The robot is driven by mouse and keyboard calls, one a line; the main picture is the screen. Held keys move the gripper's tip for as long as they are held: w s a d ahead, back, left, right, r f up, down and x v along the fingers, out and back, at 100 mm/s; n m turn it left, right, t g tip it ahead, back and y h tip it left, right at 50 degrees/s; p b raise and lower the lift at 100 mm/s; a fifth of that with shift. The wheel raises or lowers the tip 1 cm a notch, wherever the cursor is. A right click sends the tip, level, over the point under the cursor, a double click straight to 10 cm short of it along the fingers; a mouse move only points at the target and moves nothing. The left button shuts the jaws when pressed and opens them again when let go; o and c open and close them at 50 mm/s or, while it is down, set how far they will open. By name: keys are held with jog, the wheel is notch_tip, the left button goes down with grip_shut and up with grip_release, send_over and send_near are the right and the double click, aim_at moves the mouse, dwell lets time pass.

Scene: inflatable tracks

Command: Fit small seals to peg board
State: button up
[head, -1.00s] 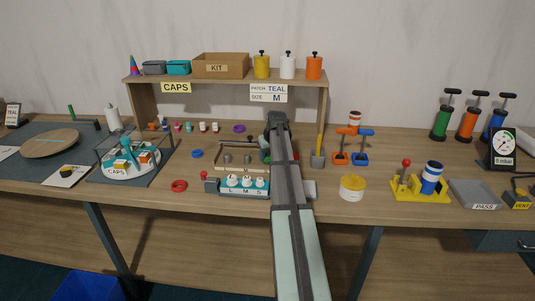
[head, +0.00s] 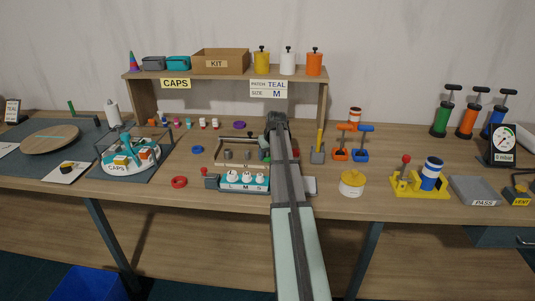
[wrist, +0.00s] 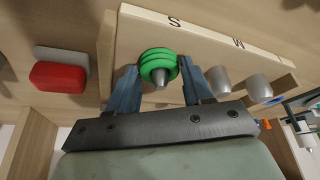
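In the wrist view the wooden peg board (wrist: 215,45) carries grey metal pegs in a row, with letters along its edge. Green ring seals (wrist: 157,60) sit stacked around the peg at the S end, whose tip pokes through. The middle peg (wrist: 217,80) and the far peg (wrist: 258,86) are bare. My gripper (wrist: 160,78) straddles the green seals, one finger close on each side; whether the fingers press on them is unclear. In the head view the peg board (head: 222,164) shows bare pegs, and my arm hides its right end and my gripper.
A teal tray (head: 232,188) with white knobs stands in front of the board. A red ring (head: 179,182), a blue ring (head: 197,149) and a purple ring (head: 239,125) lie nearby. A red block (wrist: 60,75) is beside the board. A shelf (head: 210,77) stands behind.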

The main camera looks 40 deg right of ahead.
jog(key=o, duration=0.4)
jog(key=v, duration=1.3)
jog(key=shift+s+r, duration=0.2)
jog(key=shift+r, duration=0.15)
